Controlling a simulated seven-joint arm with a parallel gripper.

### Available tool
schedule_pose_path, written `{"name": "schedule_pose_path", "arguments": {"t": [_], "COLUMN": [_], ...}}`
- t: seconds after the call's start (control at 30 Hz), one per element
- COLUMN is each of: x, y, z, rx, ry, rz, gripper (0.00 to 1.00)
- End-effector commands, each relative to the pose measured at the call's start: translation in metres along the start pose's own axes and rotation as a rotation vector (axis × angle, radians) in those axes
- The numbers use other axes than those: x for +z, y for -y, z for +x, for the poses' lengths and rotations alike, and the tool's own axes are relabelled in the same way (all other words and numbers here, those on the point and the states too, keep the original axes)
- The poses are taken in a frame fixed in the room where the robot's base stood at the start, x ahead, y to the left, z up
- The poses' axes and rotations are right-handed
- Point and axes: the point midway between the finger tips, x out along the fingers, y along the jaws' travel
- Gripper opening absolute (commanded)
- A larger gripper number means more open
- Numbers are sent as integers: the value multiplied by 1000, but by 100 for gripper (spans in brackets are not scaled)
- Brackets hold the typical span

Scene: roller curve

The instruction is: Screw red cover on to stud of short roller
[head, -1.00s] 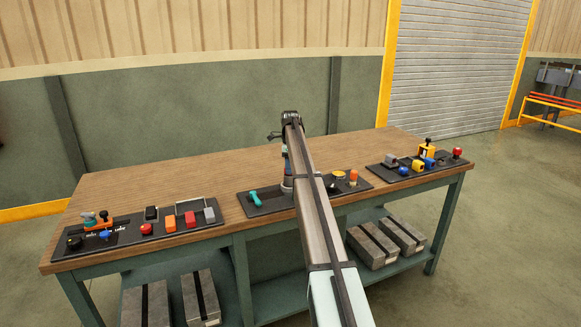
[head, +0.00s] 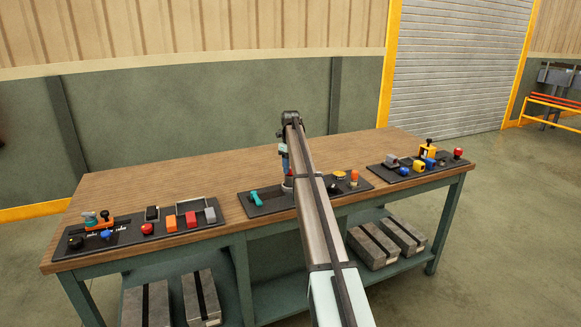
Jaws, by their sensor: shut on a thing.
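My gripper (head: 287,182) points down over the left half of the middle black tray (head: 265,209). My own arm link covers much of it, and its fingers are small. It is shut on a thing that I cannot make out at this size. I cannot pick out the short roller or its stud for sure; the arm hides part of the middle tray. A red cover cannot be told for sure either. A teal handle-like piece (head: 254,197) lies just left of my gripper. An orange-topped piece (head: 354,177) and a yellow round piece (head: 339,174) stand right of the arm.
The left tray (head: 130,239) holds a red knob (head: 147,229), a red block (head: 190,219) and several other pieces. The right tray (head: 400,176) holds yellow and blue pieces and a red ball (head: 458,153). Bare wooden bench top (head: 170,190) lies behind the trays.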

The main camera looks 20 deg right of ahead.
Motion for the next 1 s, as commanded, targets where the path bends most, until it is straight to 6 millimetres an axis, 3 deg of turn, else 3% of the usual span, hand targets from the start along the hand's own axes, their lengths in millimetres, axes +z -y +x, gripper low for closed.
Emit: {"name": "schedule_pose_path", "arguments": {"t": [0.03,0.3,0.67,1.0], "x": [5,4,3,2], "y": [10,11,12,13], "z": [-4,-4,-4,-4], "rx": [-19,-20,-20,-18], "ry": [13,14,14,16], "rz": [33,221,249,474], "gripper": [4,4,4,4]}}
